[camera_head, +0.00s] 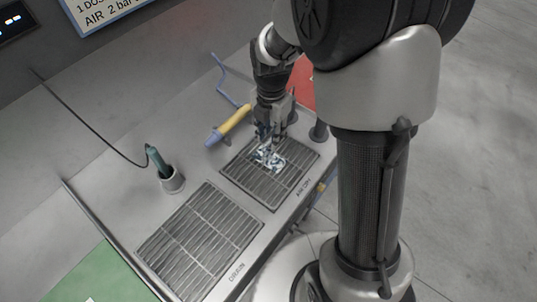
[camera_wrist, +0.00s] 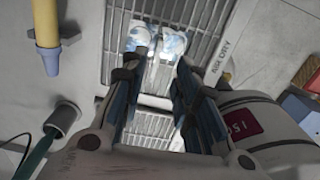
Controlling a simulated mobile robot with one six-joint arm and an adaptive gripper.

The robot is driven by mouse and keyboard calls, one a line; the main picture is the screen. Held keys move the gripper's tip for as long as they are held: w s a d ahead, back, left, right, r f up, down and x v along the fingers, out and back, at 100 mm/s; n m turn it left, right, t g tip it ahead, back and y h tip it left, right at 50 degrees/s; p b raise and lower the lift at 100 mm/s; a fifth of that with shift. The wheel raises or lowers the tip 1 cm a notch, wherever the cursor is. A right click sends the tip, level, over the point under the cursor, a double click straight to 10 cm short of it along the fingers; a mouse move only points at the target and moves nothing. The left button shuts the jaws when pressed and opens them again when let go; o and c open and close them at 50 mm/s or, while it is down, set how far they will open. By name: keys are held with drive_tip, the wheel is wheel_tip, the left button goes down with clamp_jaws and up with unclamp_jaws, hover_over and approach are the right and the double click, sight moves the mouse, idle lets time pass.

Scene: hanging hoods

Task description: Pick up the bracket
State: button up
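The bracket (camera_head: 268,157) is a shiny blue-and-white piece on the right grate (camera_head: 297,172), marked AIR DRY. It also shows in the wrist view (camera_wrist: 172,46), near the top middle, as bright parts with a gap between them. My gripper (camera_head: 270,146) points down right over the bracket. In the wrist view my gripper (camera_wrist: 156,68) has its two fingers well apart, with the bracket in line with the gap just beyond the fingertips. I cannot tell whether a finger touches it. The fingers partly hide the bracket in the head view.
A second grate (camera_head: 200,240), marked DRAIN, lies to the left. A yellow-handled blue tool (camera_head: 231,125) lies just left of my gripper. A green corded tool (camera_head: 156,163) stands in a cup (camera_head: 173,182). A dark cylinder (camera_head: 319,131) stands close on the right.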

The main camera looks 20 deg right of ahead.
wheel_tip(320, 180, down, 4)
drive_tip(key=shift+f+b, duration=0.1)
drive_tip(key=shift+b, duration=0.4)
drive_tip(key=f, duration=0.1)
drive_tip(key=f+b, duration=0.1)
drive_tip(key=f, duration=0.1)
drive_tip(key=f+b, duration=0.1)
drive_tip(key=f, duration=0.1)
drive_tip(key=shift+w+a+f, duration=0.15)
drive_tip(key=shift+w, duration=0.1)
drive_tip(key=shift+c, duration=0.5)
clamp_jaws()
